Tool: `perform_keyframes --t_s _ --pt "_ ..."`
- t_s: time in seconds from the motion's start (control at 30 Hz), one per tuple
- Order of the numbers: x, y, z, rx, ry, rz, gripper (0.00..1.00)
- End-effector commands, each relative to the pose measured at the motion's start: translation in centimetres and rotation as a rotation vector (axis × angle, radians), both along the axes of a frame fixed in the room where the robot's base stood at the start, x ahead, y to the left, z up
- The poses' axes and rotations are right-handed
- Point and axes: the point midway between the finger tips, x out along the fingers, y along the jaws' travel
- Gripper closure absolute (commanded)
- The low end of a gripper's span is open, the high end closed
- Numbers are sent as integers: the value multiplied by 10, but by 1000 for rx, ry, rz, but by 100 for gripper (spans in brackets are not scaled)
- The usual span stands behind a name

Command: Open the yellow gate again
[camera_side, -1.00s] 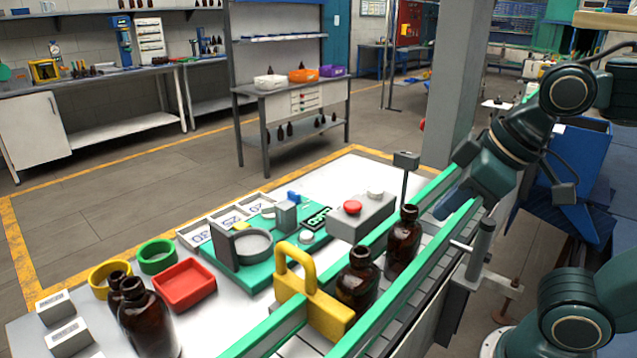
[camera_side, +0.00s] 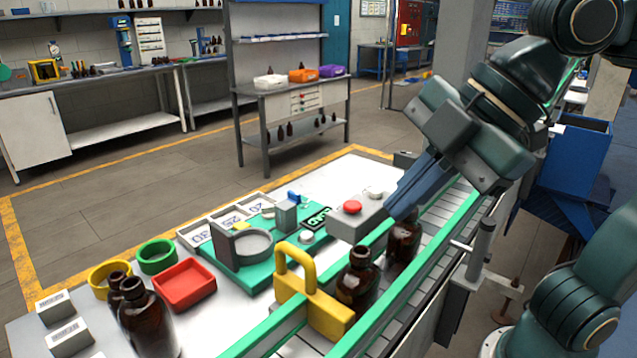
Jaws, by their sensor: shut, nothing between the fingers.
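The yellow gate (camera_side: 319,305) stands across the conveyor (camera_side: 449,214) between its green rails, with its handle loop upright at the left end. An amber bottle (camera_side: 357,284) stands on the belt just behind the gate. A second amber bottle (camera_side: 402,248) stands farther up the belt. My gripper (camera_side: 398,208) is shut and empty, pointing down to the left.
A grey box (camera_side: 349,225) with a red button (camera_side: 352,207) stands beside the conveyor. A green fixture (camera_side: 254,276) with a grey ring, a red tray (camera_side: 185,286), yellow and green rings, and two amber bottles (camera_side: 146,318) stand on the table at left.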

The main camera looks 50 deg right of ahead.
Motion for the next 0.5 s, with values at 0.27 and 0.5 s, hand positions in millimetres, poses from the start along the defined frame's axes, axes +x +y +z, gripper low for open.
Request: perform_keyframes --t_s 0.27,0.5 --pt "-4 10 4 -15 -14 62 100" --pt "-2 11 1 -16 -13 60 100"
